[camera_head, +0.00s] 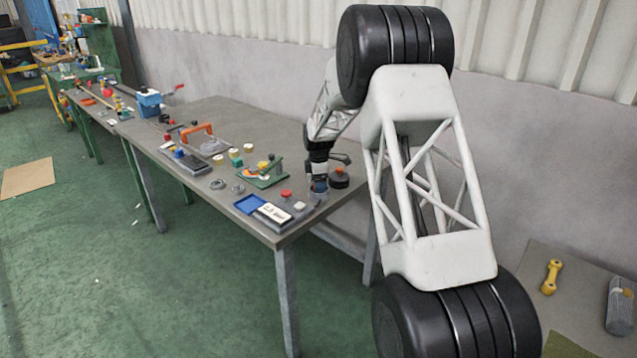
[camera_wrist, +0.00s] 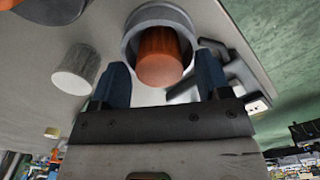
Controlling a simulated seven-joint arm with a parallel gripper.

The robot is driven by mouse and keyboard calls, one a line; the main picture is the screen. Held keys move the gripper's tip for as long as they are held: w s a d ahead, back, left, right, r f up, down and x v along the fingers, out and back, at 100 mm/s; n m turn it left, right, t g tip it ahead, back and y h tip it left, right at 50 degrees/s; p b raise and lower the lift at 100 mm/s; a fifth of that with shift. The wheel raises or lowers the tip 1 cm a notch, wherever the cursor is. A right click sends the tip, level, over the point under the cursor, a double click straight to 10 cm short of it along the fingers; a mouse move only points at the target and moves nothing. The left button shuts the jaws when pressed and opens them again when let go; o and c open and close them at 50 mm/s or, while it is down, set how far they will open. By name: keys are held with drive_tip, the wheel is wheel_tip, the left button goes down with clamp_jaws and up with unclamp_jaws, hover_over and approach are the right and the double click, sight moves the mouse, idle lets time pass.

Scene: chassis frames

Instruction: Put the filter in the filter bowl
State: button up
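In the wrist view an orange cylinder (camera_wrist: 160,60), which may be the filter, stands with one end within a round grey bowl (camera_wrist: 132,42), likely the filter bowl. How deep it sits is hidden. My gripper (camera_wrist: 160,70) has its two blue fingers apart, one on each side of the orange cylinder, with a visible gap on both sides. Nothing is held. In the camera_head view my gripper (camera_head: 320,187) is low over the right end of the workbench; its fingers are too small to read there.
A pale cylinder (camera_wrist: 76,70) stands beside the left finger. A dark bracket-like part (camera_wrist: 228,72) is close to the right finger. On the workbench (camera_head: 245,115) lie a blue tray (camera_head: 250,204), a labelled box (camera_head: 272,216) and a green stand (camera_head: 265,178). The bench's back middle is clear.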

drive_tip(key=shift+r, duration=0.1)
wheel_tip(320, 180, up, 12)
idle(0.9)
drive_tip(key=shift+r, duration=0.1)
idle(0.5)
drive_tip(key=s+d+r+m, duration=0.3)
drive_tip(key=s+r, duration=0.2)
drive_tip(key=s, duration=0.5)
drive_tip(key=s+d+r+m+t, duration=0.1)
drive_tip(key=s+d+r+m, duration=0.2)
drive_tip(key=s+r, duration=0.55)
drive_tip(key=s+d+r+m, duration=0.2)
drive_tip(key=s+d+m, duration=0.1)
drive_tip(key=s, duration=0.9)
drive_tip(key=s+d+f+m, duration=0.1)
drive_tip(key=s+m, duration=0.2)
drive_tip(key=s, duration=0.9)
drive_tip(key=s+d+f+m+t, duration=0.1)
drive_tip(key=s+m, duration=0.3)
drive_tip(key=s, duration=0.8)
drive_tip(key=s+d+f+m, duration=0.2)
drive_tip(key=s+f+m, duration=0.1)
drive_tip(key=s, duration=0.9)
drive_tip(key=shift+f+t, duration=0.25)
drive_tip(key=shift+t, duration=0.05)
